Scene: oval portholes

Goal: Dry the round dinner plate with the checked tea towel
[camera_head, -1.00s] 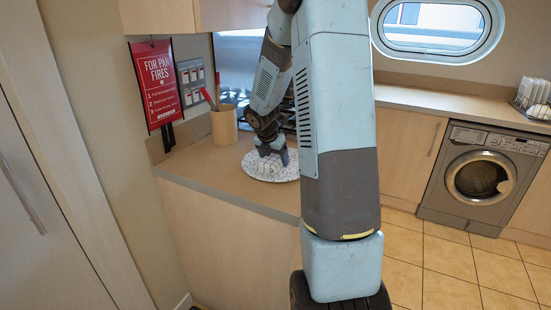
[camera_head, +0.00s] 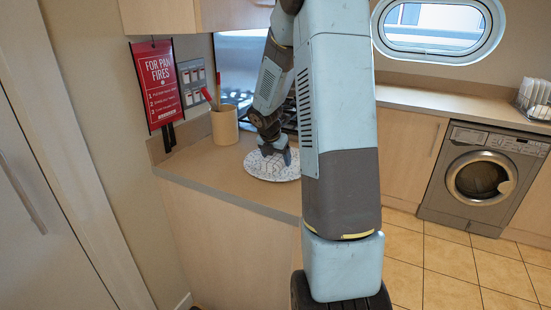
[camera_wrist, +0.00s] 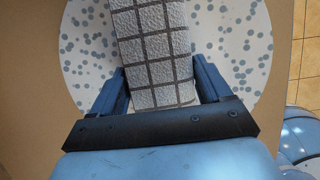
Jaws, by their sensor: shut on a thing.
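The round dinner plate (camera_head: 262,173), white with grey-blue speckles, lies on the left counter. It also shows in the wrist view (camera_wrist: 90,50), reaching past the top edge of that picture. The checked tea towel (camera_wrist: 152,45), pale with dark grid lines, is a folded strip between my fingers over the plate. My gripper (camera_wrist: 158,82) is shut on the towel, with a finger on each side of it. In the head view my gripper (camera_head: 276,154) is low over the plate. The towel is hard to make out there, and I cannot tell how firmly it touches the plate.
A utensil pot (camera_head: 224,125) stands behind the plate on the counter (camera_head: 205,170), near the wall. A red pan-fire sign (camera_head: 155,85) hangs at the left. A rack (camera_head: 535,98) stands on the far right counter above the washing machine (camera_head: 480,177). My arm hides part of the counter.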

